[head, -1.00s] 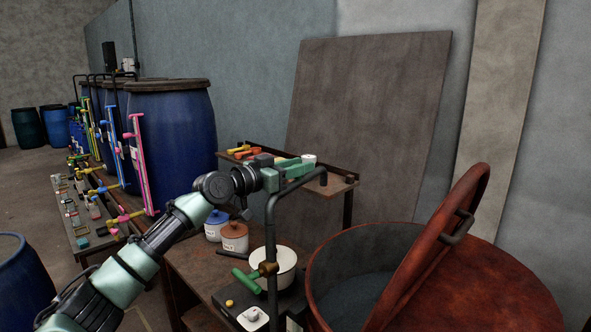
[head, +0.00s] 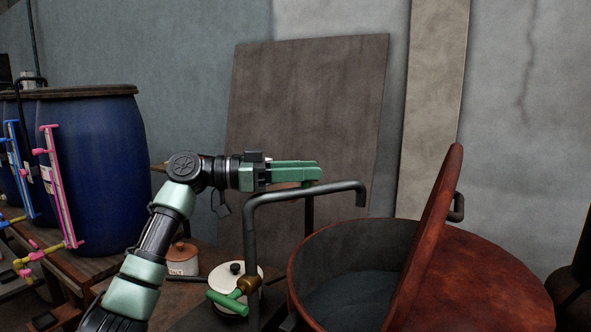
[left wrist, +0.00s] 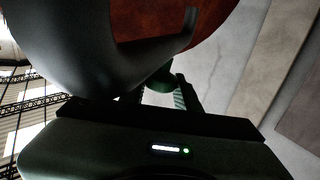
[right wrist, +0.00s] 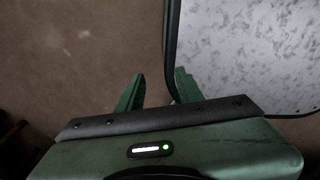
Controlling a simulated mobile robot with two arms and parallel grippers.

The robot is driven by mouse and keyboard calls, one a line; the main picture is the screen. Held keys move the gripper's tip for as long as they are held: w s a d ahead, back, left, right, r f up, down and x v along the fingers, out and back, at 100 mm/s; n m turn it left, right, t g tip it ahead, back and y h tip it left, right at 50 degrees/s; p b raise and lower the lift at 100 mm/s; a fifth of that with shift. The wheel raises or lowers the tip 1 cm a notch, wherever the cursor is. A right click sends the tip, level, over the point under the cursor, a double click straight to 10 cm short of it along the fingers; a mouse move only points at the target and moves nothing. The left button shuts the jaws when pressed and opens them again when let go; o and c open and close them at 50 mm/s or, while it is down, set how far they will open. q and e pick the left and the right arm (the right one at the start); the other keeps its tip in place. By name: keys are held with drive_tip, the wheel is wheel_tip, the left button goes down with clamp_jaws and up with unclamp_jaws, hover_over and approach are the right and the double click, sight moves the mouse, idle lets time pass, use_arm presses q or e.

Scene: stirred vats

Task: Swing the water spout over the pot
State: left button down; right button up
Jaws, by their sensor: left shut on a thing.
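The water spout (head: 300,191) is a dark grey bent pipe. It rises beside the large red-brown pot (head: 305,295), and its outlet points down near the pot's back rim. I cannot tell how far inside the rim the outlet is. My left gripper (head: 318,172) is shut on the spout's upper horizontal part. In the left wrist view the dark pipe (left wrist: 75,45) fills much of the picture and hides most of the fingers. My right gripper (right wrist: 158,86) is open and empty in the right wrist view; it is out of the head view.
A red-brown lid (head: 430,230) stands tilted up over the pot. A green-handled tap (head: 228,302) is low on the spout's pipe, near a white lidded vessel (head: 222,276). Blue barrels (head: 100,150) stand left. A brown board (head: 305,120) leans on the wall behind.

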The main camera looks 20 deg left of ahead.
use_arm(q)
drive_tip(key=shift+s+d+m+g+h, duration=0.5)
drive_tip(key=shift+m+g, duration=0.2)
drive_tip(key=shift+g, duration=0.3)
drive_tip(key=shift+s+d+f+m+g+h, duration=0.15)
drive_tip(key=shift+s+d+m+g, duration=0.15)
drive_tip(key=shift+g, duration=0.15)
drive_tip(key=shift+s+d+m+g+h, duration=0.15)
drive_tip(key=shift+s+m+g, duration=0.15)
drive_tip(key=shift+g, duration=0.15)
drive_tip(key=c, duration=1.3)
unclamp_jaws()
drive_tip(key=shift+o, duration=1.4)
use_arm(e)
drive_tip(key=shift+d+r, duration=0.2)
drive_tip(key=shift+d, duration=0.05)
drive_tip(key=shift+d, duration=0.1)
